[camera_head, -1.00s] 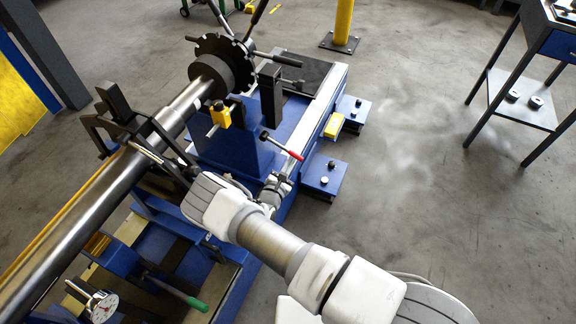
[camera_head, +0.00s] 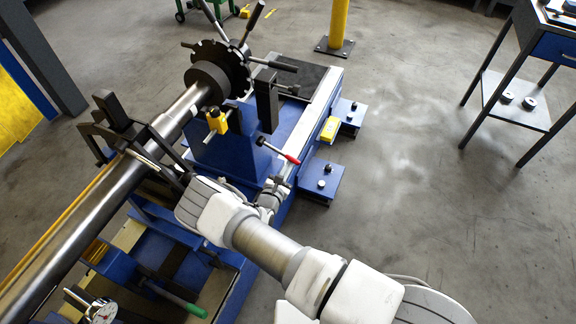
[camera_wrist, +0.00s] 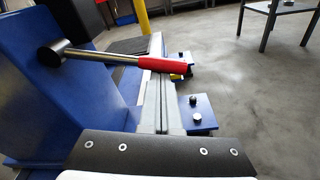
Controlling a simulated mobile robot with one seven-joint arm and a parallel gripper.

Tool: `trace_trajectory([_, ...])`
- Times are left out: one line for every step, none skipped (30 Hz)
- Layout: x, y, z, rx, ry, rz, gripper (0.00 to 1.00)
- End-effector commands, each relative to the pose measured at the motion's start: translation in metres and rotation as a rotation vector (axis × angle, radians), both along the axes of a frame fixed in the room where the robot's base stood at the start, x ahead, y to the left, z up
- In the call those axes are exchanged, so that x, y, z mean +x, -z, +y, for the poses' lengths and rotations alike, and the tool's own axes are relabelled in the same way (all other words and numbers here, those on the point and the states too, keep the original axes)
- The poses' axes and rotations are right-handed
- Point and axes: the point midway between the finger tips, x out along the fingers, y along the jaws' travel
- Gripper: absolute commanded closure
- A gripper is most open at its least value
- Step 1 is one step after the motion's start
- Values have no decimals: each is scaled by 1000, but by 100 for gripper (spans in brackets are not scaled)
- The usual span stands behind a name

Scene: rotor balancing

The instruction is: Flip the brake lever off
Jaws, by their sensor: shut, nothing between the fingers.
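The brake lever (camera_head: 290,157) has a thin metal rod, a black round hub and a red grip. It sticks out to the right from the side of the blue machine stand. In the wrist view its red grip (camera_wrist: 166,65) lies nearly level across the upper middle, and the black hub (camera_wrist: 52,53) is at the upper left. My gripper (camera_head: 279,181) is shut and empty, close below the red grip in the head view. I cannot tell whether its tips touch the lever.
A long steel shaft (camera_head: 90,215) with a dark notched disc (camera_head: 222,75) lies left of my arm. Blue feet with knobs (camera_head: 322,178) stick out at the right. A dark bracket (camera_head: 267,100) stands behind the lever. Open floor lies right, before a blue table (camera_head: 558,48).

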Motion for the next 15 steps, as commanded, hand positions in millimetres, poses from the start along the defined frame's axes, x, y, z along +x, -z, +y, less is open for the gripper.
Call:
trace_trajectory([1,-4,-1,-8,1,-2,100])
trace_trajectory([1,-4,-1,-15,1,0,100])
trace_trajectory([0,-6,-2,-23,1,3,100])
trace_trajectory([0,-7,-2,-31,1,6,100])
trace_trajectory([0,-8,-3,-41,2,9,100])
trace_trajectory([0,-11,-3,-55,2,14,100])
trace_trajectory([0,-12,-4,-66,1,18,100])
trace_trajectory([0,-14,-4,-81,2,23,100])
trace_trajectory([-1,-17,-5,-102,2,31,100])
trace_trajectory([-1,-20,-6,-120,1,37,100])
trace_trajectory([-1,-22,-7,-139,1,44,100])
trace_trajectory([-2,-26,-8,-168,0,56,100])
trace_trajectory([-2,-29,-8,-191,1,64,100])
trace_trajectory([-2,-33,-9,-216,0,72,100])
trace_trajectory([-2,-38,-10,-251,0,85,100])
